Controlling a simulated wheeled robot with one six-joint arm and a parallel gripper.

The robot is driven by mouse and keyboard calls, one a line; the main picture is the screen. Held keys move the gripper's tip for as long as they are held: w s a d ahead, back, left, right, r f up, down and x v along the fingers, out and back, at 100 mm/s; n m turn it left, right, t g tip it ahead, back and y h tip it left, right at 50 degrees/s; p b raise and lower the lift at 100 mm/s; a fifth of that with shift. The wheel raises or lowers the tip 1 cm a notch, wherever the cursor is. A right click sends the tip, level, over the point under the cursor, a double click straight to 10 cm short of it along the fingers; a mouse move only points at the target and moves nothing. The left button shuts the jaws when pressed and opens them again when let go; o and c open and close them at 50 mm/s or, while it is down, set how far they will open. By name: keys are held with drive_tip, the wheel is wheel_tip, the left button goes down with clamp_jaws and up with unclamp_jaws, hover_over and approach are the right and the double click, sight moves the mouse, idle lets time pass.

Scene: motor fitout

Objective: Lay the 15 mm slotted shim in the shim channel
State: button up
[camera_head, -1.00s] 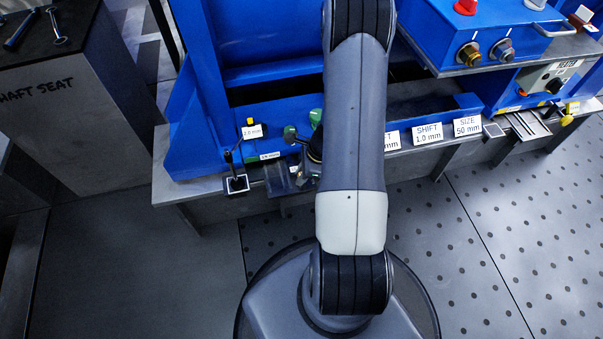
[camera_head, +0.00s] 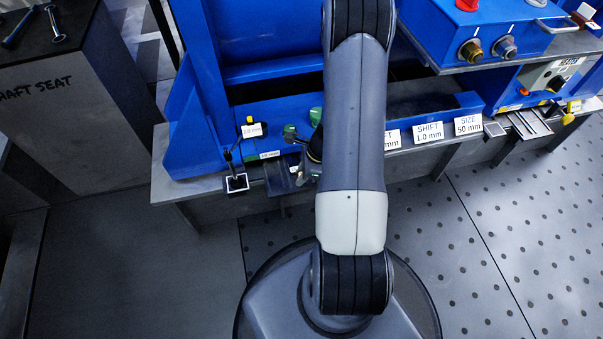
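My arm fills the middle of the head view and covers part of the bench behind it. Small dark and grey parts show at the arm's left edge, above the bench front. They may belong to my gripper, but its fingertips cannot be made out. I cannot see whether it is open or shut, or whether it holds anything. I cannot pick out the 15 mm slotted shim. The shim channel cannot be told for certain either. A dark block (camera_head: 277,178) sits at the bench front, left of the arm.
A blue frame (camera_head: 200,130) stands on the grey bench. A small lever (camera_head: 235,172) rises at its front left. Labels (camera_head: 428,132) for shift and size line the front right. A blue control box (camera_head: 480,30) is upper right, a shaft seat block (camera_head: 65,110) left. The floor in front is open.

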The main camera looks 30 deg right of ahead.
drive_tip(key=o, duration=0.6)
drive_tip(key=shift+c, duration=0.2)
drive_tip(key=p+v, duration=0.4)
drive_tip(key=v, duration=0.7)
drive_tip(key=shift+p, duration=0.3)
drive_tip(key=shift+f, duration=0.15)
drive_tip(key=b+x, duration=0.4)
drive_tip(key=x, duration=0.6)
drive_tip(key=shift+w+a+f+b, duration=0.1)
drive_tip(key=shift+a+f+b, duration=0.05)
drive_tip(key=shift+f+b, duration=0.25)
drive_tip(key=shift+r+p, duration=0.35)
